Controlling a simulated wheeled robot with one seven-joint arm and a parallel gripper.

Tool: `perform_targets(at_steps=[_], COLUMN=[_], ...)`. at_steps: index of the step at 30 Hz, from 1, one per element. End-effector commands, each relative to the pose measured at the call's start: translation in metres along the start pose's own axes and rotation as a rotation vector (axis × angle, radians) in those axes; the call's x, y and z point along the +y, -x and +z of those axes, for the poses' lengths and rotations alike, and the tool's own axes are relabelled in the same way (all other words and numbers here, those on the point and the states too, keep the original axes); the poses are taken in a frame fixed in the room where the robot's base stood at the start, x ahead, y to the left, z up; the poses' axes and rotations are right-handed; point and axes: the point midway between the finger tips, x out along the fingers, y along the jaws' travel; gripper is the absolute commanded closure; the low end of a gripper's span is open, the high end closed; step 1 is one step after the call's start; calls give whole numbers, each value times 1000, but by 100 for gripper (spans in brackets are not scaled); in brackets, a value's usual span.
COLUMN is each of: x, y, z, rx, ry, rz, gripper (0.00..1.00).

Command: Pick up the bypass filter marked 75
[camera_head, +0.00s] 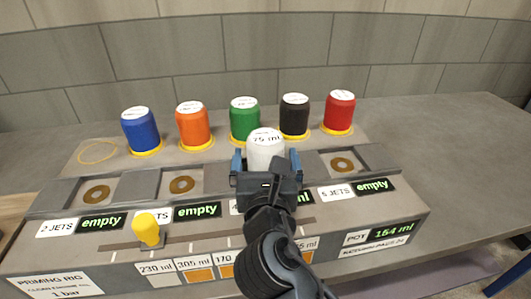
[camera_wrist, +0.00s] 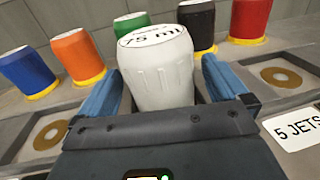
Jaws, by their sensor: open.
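The bypass filter marked 75 (camera_head: 266,152) is a white cup-shaped piece with "75 ml" on its top. It stands at the middle right of the rig's front row. In the wrist view the white filter (camera_wrist: 160,75) stands upright between the two blue fingers. My gripper (camera_head: 266,160) is open, with one finger on each side of the filter. A small gap seems to show at the right finger; whether the left finger touches is unclear. The filter's base is hidden behind my gripper.
Behind stand blue (camera_head: 140,130), orange (camera_head: 193,124), green (camera_head: 244,119), black (camera_head: 294,115) and red (camera_head: 339,112) filters on yellow rings. Empty bays with brown rings (camera_head: 182,184) flank the white filter. A yellow lever (camera_head: 147,229) stands at front left. The grey counter (camera_head: 450,150) is clear at right.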

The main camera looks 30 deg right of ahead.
Motion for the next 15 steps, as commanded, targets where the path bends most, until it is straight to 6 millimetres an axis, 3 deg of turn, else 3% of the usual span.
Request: perform_targets(at_steps=[4,12,15], x=[0,0,0], y=[-16,-18,-18], z=[1,1,1], rx=[-1,-1,-1], ry=[1,0,0], rz=[-1,0,0], gripper=[0,0,9])
